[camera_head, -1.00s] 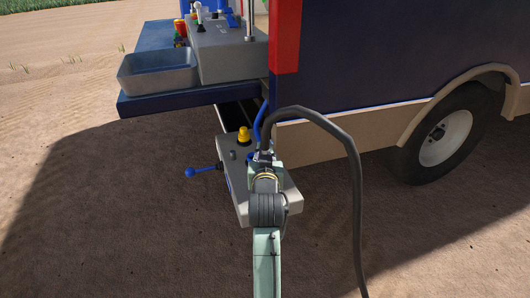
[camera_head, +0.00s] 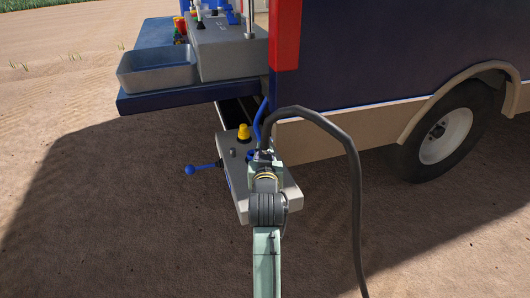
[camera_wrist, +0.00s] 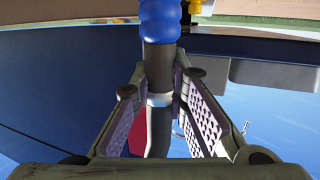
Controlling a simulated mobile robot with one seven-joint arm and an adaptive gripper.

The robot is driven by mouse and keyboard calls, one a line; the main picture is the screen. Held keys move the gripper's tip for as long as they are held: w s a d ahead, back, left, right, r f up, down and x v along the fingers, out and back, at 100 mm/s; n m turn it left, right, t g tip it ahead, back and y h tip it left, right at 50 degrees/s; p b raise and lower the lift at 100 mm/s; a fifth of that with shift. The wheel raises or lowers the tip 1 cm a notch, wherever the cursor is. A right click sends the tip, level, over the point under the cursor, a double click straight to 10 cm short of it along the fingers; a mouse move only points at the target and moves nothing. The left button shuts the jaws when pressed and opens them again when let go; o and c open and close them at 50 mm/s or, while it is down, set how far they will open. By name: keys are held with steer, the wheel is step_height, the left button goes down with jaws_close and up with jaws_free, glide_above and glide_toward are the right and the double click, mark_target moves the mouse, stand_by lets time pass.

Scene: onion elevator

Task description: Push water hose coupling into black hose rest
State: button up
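My gripper (camera_wrist: 162,88) is in the wrist view, its two padded fingers on either side of a dark hose end with a silver ring (camera_wrist: 160,100). The fingertips close in against it. A blue ribbed piece (camera_wrist: 160,22) is on the same line at the top, beyond the fingertips. In the head view my arm partly hides the gripper. From there the black hose (camera_head: 340,135) arches up to the right and hangs down to the ground. I cannot make out the black hose rest for certain in either view.
A grey box (camera_head: 290,193) with a yellow knob (camera_head: 243,131) and a blue-ended lever (camera_head: 190,170) is beside my arm. Above it are a blue ledge (camera_head: 150,102) and a grey basin (camera_head: 158,70). The dark blue vehicle side (camera_head: 390,50) and wheel (camera_head: 446,135) are right. Open dirt lies left.

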steer(key=o, duration=0.5)
